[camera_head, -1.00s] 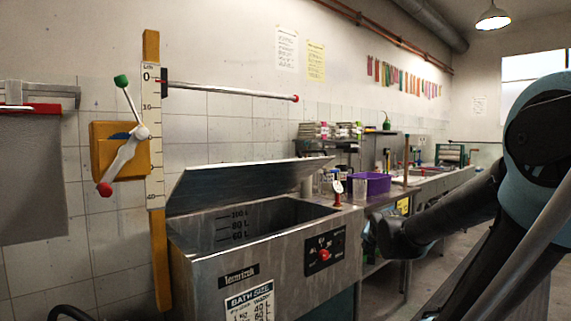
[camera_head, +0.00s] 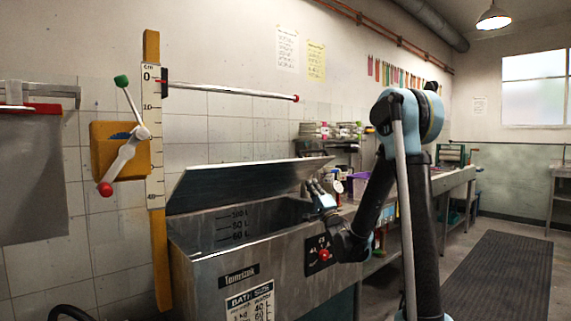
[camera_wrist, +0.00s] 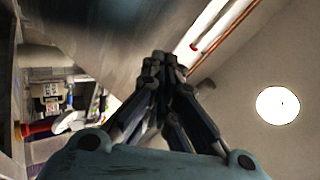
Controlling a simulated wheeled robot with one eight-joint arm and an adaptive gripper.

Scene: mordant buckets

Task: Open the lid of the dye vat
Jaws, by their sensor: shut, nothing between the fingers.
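The dye vat (camera_head: 205,262) is a grey metal tub in the head view, with volume marks on its inner wall. Its lid (camera_head: 235,182) is raised and tilted, hinged along the back, with the vat's opening showing below it. My gripper (camera_head: 314,186) is at the vat's right end, close to the lid's right end; I cannot tell whether it touches the lid. In the wrist view my gripper (camera_wrist: 163,58) has its fingers together and empty, in front of a grey metal surface at the upper left.
An orange wall post with a scale (camera_head: 153,130) stands at the left. A rod (camera_head: 230,90) juts over the lid. A bench (camera_head: 455,178) runs back on the right; the floor mat (camera_head: 495,275) is clear.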

